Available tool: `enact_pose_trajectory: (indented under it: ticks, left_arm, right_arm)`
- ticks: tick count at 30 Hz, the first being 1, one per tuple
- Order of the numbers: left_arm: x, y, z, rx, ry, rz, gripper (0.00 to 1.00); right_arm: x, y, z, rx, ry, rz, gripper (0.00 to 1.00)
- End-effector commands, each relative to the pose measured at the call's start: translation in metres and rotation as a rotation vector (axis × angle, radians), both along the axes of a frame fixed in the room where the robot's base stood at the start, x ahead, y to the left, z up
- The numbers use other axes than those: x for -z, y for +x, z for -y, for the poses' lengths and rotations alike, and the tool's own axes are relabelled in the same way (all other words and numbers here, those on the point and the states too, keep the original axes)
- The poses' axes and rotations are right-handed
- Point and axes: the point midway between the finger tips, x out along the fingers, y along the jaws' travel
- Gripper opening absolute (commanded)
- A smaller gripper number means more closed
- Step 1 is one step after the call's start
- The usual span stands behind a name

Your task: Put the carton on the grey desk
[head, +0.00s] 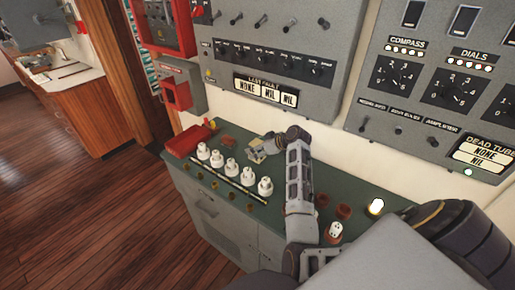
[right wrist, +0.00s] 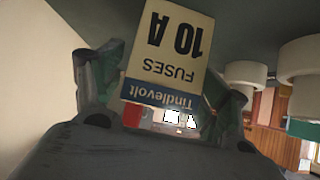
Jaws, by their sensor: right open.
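The carton is a small cream box with a blue band reading "FUSES 10 A Tindlevolt". It fills the upper middle of the right wrist view (right wrist: 168,50), upside down there. In the head view it shows as a small pale box (head: 256,153) at the back of a green-topped grey cabinet (head: 357,197). My right gripper (head: 262,147) is at the carton, with its open fingers on either side of it in the right wrist view (right wrist: 160,95). Whether they touch it I cannot tell. I cannot tell which surface is the grey desk. My left gripper is out of view.
White fuse holders (head: 230,168) stand in a row left of my right arm. A red box (head: 190,140) lies at the cabinet's left end. Brown round sockets (head: 343,211) and a lit lamp (head: 376,207) are to the right. The wood floor (head: 90,210) is clear.

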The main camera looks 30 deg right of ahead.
Motion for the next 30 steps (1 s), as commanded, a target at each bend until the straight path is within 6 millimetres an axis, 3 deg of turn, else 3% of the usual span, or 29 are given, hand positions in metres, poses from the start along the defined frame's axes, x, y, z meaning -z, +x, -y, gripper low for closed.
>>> enact_pose_trajectory:
  ticks: [11,30]
  left_arm:
    - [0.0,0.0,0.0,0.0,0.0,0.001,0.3]
    - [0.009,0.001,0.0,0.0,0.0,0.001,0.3]
  right_arm:
    - [-0.008,-0.007,0.004,0.001,-0.001,0.0,0.75]
    - [-0.052,-0.062,0.026,0.002,-0.003,0.0,0.75]
